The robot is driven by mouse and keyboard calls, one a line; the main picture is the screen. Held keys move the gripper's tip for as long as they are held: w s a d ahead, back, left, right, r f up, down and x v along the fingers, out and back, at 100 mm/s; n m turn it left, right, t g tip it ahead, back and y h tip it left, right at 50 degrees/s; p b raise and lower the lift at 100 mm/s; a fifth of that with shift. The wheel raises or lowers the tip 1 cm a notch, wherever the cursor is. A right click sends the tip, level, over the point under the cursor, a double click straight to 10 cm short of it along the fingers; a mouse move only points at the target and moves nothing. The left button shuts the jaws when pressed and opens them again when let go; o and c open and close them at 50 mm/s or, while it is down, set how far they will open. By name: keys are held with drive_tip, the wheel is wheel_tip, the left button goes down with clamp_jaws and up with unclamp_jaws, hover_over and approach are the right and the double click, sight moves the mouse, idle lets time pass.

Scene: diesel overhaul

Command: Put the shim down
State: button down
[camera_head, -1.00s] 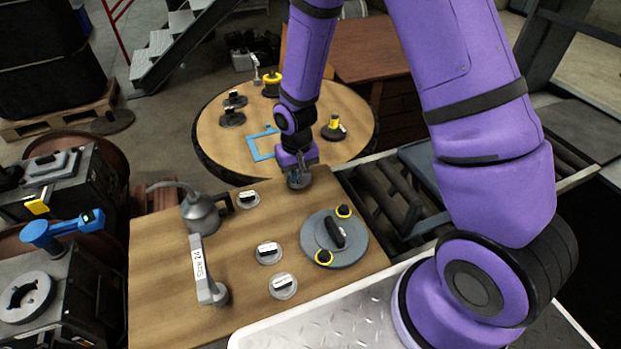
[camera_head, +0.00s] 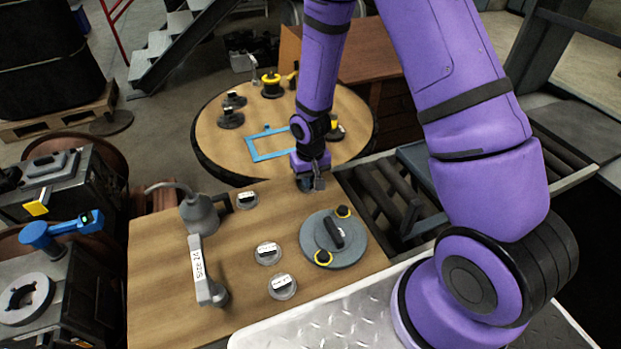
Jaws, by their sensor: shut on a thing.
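My gripper (camera_head: 311,180) hangs at the far right corner of the wooden table. It is shut on a small grey shim (camera_head: 303,186), mostly hidden by the fingers. I cannot tell whether the shim touches the wood or is just above it.
A large grey disc (camera_head: 350,249) with a black handle and two yellow-ringed knobs sits right of the small discs. The round table (camera_head: 216,160) carries several black and yellow items.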

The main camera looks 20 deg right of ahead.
drive_tip(key=shift+f, duration=0.15)
drive_tip(key=c, duration=1.1)
unclamp_jaws()
wheel_tip(320, 180, up, 22)
drive_tip(key=s+d+t, duration=0.1)
drive_tip(key=s+d, duration=0.1)
drive_tip(key=shift+s+d+r+t, duration=0.7)
drive_tip(key=shift+s+d+r, duration=0.1)
drive_tip(key=shift+s+r, duration=2.7)
drive_tip(key=shift+s+d+r+t, duration=0.7)
drive_tip(key=shift+s+d+r, duration=0.15)
drive_tip(key=shift+s+r, duration=2.55)
drive_tip(key=shift+s+d+r+t, duration=0.75)
drive_tip(key=shift+s+r, duration=2.35)
drive_tip(key=shift+s, duration=0.75)
